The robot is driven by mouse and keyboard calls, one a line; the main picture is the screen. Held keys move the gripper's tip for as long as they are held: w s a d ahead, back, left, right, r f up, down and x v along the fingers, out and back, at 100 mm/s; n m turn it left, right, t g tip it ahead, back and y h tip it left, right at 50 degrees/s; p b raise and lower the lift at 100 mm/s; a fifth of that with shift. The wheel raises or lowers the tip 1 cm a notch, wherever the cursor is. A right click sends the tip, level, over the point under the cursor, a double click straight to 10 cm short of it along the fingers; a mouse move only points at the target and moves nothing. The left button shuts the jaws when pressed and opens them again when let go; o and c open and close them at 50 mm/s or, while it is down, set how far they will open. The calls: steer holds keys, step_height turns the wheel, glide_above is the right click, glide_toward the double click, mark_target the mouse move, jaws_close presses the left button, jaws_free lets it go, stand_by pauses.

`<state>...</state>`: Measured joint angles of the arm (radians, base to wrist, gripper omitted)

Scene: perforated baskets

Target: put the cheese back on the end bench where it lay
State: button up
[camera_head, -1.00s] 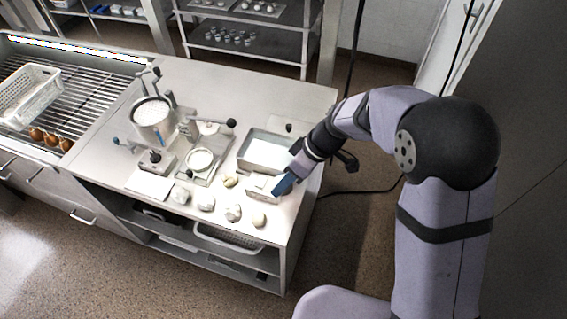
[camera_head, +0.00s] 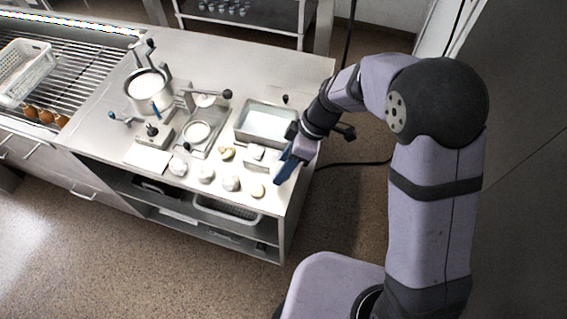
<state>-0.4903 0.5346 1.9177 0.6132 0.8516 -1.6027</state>
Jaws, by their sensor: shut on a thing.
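My gripper (camera_head: 284,170) has blue fingers. It is above the right end of the steel bench (camera_head: 285,75), beside a small open box (camera_head: 262,166). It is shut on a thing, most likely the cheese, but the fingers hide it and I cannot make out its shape. Several pale round lumps that look like cheeses lie along the front of the bench, such as one at the left (camera_head: 178,167), one further right (camera_head: 231,184) and one nearest my gripper (camera_head: 257,190). A yellowish one (camera_head: 227,153) lies behind the row.
A steel tray (camera_head: 238,136) stands behind the small box. A pot (camera_head: 130,102), a round dish on a stand (camera_head: 198,132) and a white board (camera_head: 147,160) are further left. A white perforated basket (camera_head: 42,68) sits on the slatted rack. The bench's back right is clear.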

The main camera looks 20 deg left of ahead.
step_height(320, 180, down, 4)
steer(key=shift+f+b, duration=0.1)
steer(key=shift+b, duration=1.1)
steer(key=shift+f+b, duration=1.3)
steer(key=shift+b, duration=0.3)
steer(key=shift+f+b, duration=0.55)
steer(key=shift+b, duration=0.4)
steer(key=o, duration=1.2)
steer(key=shift+r+p, duration=2.45)
steer(key=shift+r, duration=1.55)
